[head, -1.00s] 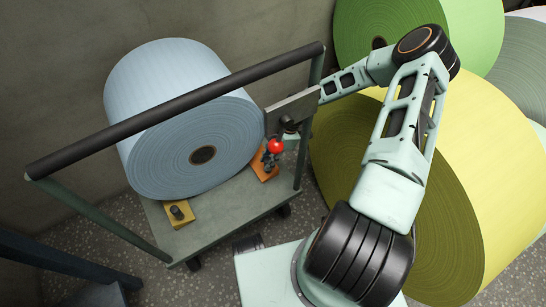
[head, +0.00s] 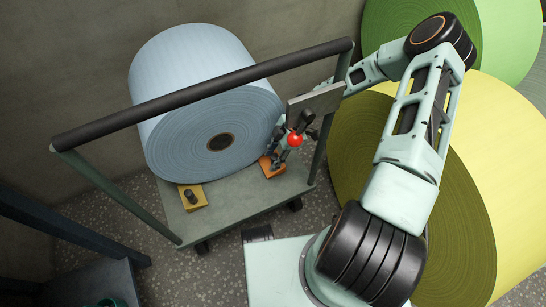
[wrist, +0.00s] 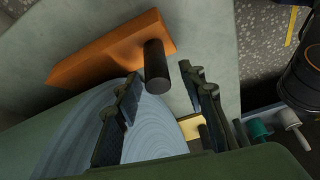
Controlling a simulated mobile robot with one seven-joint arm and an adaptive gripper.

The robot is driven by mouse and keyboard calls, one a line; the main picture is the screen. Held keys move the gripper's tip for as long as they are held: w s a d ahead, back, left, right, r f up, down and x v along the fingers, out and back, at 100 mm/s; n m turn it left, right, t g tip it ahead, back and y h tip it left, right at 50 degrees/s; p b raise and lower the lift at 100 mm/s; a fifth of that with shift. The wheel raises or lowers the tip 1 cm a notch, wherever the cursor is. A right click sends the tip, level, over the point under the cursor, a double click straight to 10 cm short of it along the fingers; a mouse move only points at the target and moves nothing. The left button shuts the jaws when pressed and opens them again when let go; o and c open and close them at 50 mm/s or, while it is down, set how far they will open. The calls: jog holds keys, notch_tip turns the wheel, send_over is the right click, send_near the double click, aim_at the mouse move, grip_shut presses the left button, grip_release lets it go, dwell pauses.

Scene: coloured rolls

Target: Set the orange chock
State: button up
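The orange chock (head: 268,171) lies on the cart deck in front of the blue roll (head: 195,110), to the right of its hub. In the wrist view the chock (wrist: 95,58) is a wedge with a black upright peg (wrist: 157,66). My gripper (head: 283,155) is just above the chock in the head view and partly covers it. In the wrist view my gripper (wrist: 158,75) is open, with a finger on either side of the peg's free end and gaps on both sides. The red ball hides part of the gripper in the head view.
A yellow chock (head: 194,202) with a dark peg sits at the left of the cart deck (head: 235,197). The cart's black handle bar (head: 205,93) crosses above the roll. A grey plate (head: 315,102) and large yellow (head: 470,180) and green rolls are at right.

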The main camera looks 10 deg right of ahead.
jog(key=v, duration=1.2)
